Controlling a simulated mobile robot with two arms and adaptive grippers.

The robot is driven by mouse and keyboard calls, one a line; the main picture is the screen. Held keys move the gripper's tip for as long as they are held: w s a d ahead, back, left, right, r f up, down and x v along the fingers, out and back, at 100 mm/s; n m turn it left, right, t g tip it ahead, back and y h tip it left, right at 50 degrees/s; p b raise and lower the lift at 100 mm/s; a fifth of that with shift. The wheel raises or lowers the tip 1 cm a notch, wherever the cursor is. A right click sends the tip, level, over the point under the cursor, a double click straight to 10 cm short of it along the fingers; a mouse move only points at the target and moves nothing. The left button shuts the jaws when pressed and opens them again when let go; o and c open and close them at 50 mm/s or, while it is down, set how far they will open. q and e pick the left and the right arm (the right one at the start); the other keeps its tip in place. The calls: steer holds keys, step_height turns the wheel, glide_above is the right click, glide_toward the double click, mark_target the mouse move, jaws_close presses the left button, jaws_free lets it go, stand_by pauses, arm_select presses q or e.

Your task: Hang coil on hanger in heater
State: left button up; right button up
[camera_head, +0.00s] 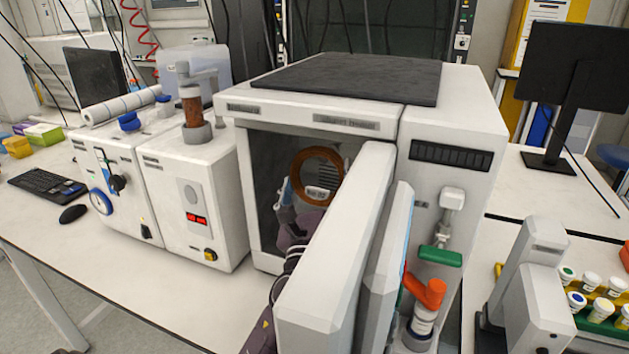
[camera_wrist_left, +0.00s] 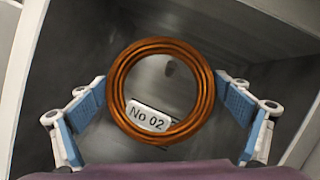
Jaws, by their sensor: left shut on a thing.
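The copper coil (camera_head: 318,151), a ring of several turns, is inside the heater's open chamber in the head view. In the left wrist view the coil (camera_wrist_left: 118,75) faces me, with a white "No 02" tag (camera_wrist_left: 148,116) at its lower part. My left gripper (camera_head: 309,190) reaches into the heater (camera_head: 360,116) and is shut on the coil, one finger on each side. The gripper also shows in the wrist view (camera_wrist_left: 164,100). A small dark shape shows through the ring, but I cannot tell whether it is the hanger. My right gripper is not in view.
The heater's thick white door (camera_head: 335,250) stands open toward me, beside my left arm and hiding part of the chamber. A white instrument (camera_head: 195,205) with a red display stands left of the heater. Capped vials (camera_head: 590,282) stand at the right.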

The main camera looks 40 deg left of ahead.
arm_select(q)
steer(key=shift+w+a+f+b, duration=0.15)
steer(key=shift+w+a+b, duration=0.1)
steer(key=shift+w, duration=0.5)
steer(key=shift+w+a+f+b, duration=0.15)
steer(key=shift+w+f+b, duration=0.05)
steer(key=shift+w, duration=0.6)
steer(key=shift+w+a+f+b, duration=0.15)
steer(key=shift+w+a+b, duration=0.1)
steer(key=shift+w, duration=0.5)
steer(key=o, duration=1.1)
steer(key=shift+c, duration=0.2)
steer(key=shift+d, duration=0.1)
